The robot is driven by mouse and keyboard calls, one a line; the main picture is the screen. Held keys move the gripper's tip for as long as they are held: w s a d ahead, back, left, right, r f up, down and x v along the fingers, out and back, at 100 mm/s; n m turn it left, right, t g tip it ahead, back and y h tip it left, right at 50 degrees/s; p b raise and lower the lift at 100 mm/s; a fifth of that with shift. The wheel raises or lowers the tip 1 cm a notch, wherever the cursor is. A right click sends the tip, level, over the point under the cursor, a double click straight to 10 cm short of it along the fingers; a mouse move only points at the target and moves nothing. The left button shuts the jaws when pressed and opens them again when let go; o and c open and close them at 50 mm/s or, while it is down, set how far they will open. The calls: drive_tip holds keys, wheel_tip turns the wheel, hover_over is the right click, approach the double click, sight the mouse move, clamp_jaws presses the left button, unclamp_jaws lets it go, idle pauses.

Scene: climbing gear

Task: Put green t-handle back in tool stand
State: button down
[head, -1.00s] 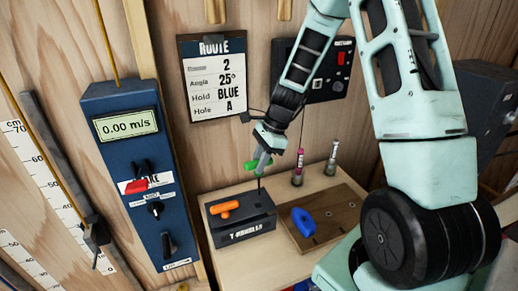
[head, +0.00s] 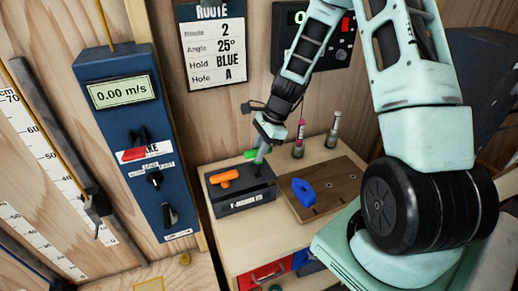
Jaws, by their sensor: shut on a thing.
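The dark tool stand (head: 262,195), lettered for T-handles, sits on the wooden bench top in the head view. An orange T-handle (head: 228,178) rests at its left part. My gripper (head: 260,157) is shut on the green T-handle (head: 250,154), just above the right back part of the stand. The green grip shows partly beside the fingers. Its shaft is not visible now, and I cannot tell how deep it sits in the stand.
A wooden board with a blue hold (head: 304,192) lies right of the stand. Small bottles, one pink-topped (head: 298,149) and one grey (head: 333,136), stand behind it. A blue control box (head: 148,150) rises at left.

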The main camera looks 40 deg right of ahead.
sight(259, 164)
drive_tip(key=shift+f+b, duration=2)
drive_tip(key=shift+f, duration=1)
drive_tip(key=c, duration=1.2)
unclamp_jaws()
drive_tip(key=shift+o, duration=0.2)
drive_tip(key=shift+r, duration=0.15)
drive_tip(key=b+v, duration=0.2)
drive_tip(key=v, duration=1.5)
drive_tip(key=shift+b, duration=0.3)
drive_tip(key=shift+s+d, duration=0.1)
